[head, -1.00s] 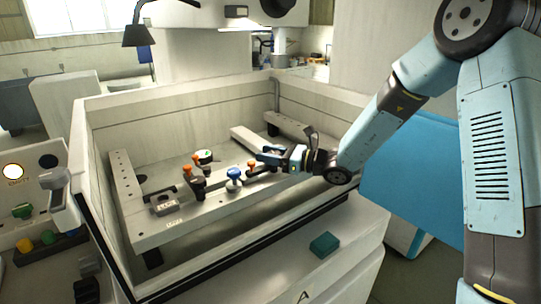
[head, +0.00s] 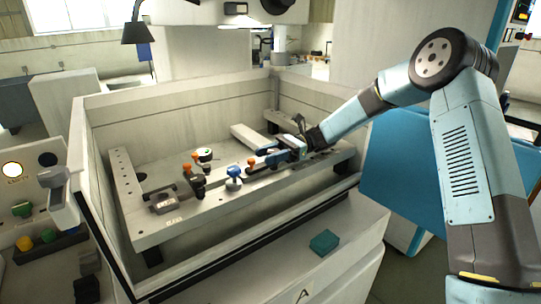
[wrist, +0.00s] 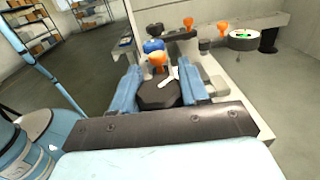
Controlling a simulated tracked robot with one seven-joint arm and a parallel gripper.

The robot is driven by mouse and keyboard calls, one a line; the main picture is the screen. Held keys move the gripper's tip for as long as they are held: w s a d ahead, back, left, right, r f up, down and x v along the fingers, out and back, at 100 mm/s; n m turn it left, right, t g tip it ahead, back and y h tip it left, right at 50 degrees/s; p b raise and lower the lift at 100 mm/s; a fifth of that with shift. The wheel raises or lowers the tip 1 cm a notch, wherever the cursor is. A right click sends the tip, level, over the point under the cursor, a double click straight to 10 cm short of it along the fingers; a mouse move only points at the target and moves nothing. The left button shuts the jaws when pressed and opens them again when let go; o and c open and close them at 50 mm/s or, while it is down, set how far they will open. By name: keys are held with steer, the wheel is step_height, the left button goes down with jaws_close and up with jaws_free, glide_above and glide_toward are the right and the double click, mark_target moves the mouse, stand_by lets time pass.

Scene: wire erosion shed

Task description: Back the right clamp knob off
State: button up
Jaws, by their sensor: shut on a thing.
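The right clamp knob (wrist: 160,95) is a dark, wide knob with a white pointer mark on top. In the wrist view it sits between the two blue fingers of my gripper (wrist: 160,80), which are shut on it from both sides. An orange-topped piece (wrist: 158,62) stands just beyond the knob, and a blue-topped piece (wrist: 152,46) is behind that. In the head view my gripper (head: 264,163) is low over the bench rail, next to the orange-topped piece (head: 251,161). The fingers mostly hide the knob there.
The left clamp's dark and orange parts (head: 196,184) stand on the rail beyond the blue-topped piece (head: 233,174). A round dial (head: 205,154) with a green mark lies behind. High tank walls (head: 180,105) surround the rail. A teal block (head: 324,241) lies on the front ledge.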

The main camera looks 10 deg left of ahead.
steer(key=n+g+h, duration=0.1)
steer(key=h, duration=0.1)
steer(key=n+g+h, duration=0.1)
steer(key=n+h, duration=0.1)
steer(key=n+g+h, duration=0.1)
steer(key=h, duration=0.1)
steer(key=shift+s+r+n+g, duration=0.2)
steer(key=shift+r+n+g, duration=0.1)
steer(key=shift+n+g, duration=0.1)
steer(key=shift+d+n+g+h, duration=0.25)
steer(key=shift+n+h, duration=0.6)
steer(key=shift+h, duration=0.45)
steer(key=shift+d+n+g+h, duration=0.15)
steer(key=shift+n+g+h, duration=0.1)
steer(key=shift+n+h, duration=0.85)
steer(key=shift+s+h, duration=0.1)
steer(key=shift+h, duration=0.8)
steer(key=o, duration=0.8)
steer(key=shift+o, duration=0.7)
steer(key=shift+s+d, duration=0.1)
steer(key=shift+o, duration=0.6)
steer(key=shift+f, duration=0.1)
